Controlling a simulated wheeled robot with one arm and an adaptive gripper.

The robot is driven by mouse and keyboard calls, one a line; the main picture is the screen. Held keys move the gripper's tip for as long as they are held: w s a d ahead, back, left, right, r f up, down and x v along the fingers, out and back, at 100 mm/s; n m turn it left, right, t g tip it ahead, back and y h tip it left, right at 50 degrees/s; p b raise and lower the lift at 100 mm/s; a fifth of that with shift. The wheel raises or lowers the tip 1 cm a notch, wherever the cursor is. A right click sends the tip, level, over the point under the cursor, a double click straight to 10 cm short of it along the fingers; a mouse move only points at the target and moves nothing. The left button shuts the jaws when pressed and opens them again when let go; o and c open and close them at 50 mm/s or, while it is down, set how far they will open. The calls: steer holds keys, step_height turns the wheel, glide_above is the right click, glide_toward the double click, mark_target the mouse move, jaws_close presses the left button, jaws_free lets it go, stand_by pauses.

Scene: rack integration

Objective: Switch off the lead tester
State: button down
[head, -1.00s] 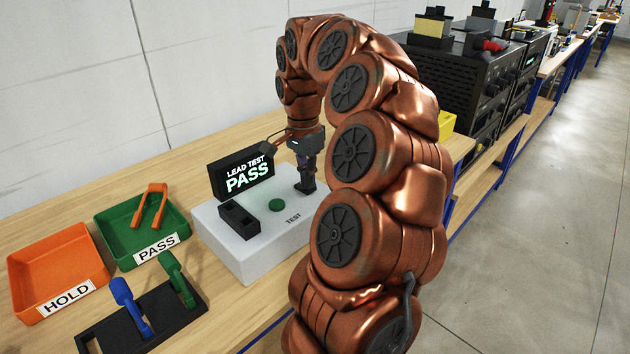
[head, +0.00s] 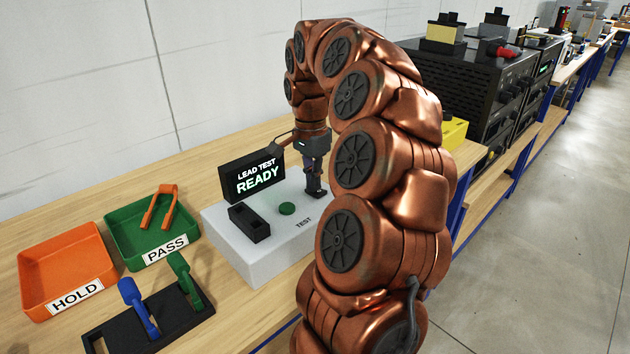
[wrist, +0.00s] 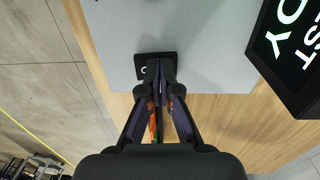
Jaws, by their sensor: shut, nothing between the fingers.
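My gripper (head: 315,192) points down at the tester's right end, past the green button. In the wrist view, my gripper's shut, empty fingertips (wrist: 160,70) are over a small black switch plate (wrist: 142,70) with a white mark, near the box edge. The fingers hide most of the switch, so its position and any contact cannot be told.
A green PASS tray (head: 125,225) holds an orange lead (head: 160,208). An orange HOLD tray (head: 40,262) is empty. A black rack (head: 110,335) holds a blue and a green lead. Black equipment (head: 470,90) stands at the back right.

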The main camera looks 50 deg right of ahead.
steer(key=shift+r, duration=0.1)
steer(key=r, duration=0.4)
steer(key=shift+w+p, duration=0.3)
steer(key=shift+p, duration=0.1)
step_height(320, 180, up, 10)
steer(key=w+p, duration=0.1)
steer(key=p, duration=0.2)
steer(key=shift+w+f, duration=0.15)
steer(key=shift+w, duration=0.05)
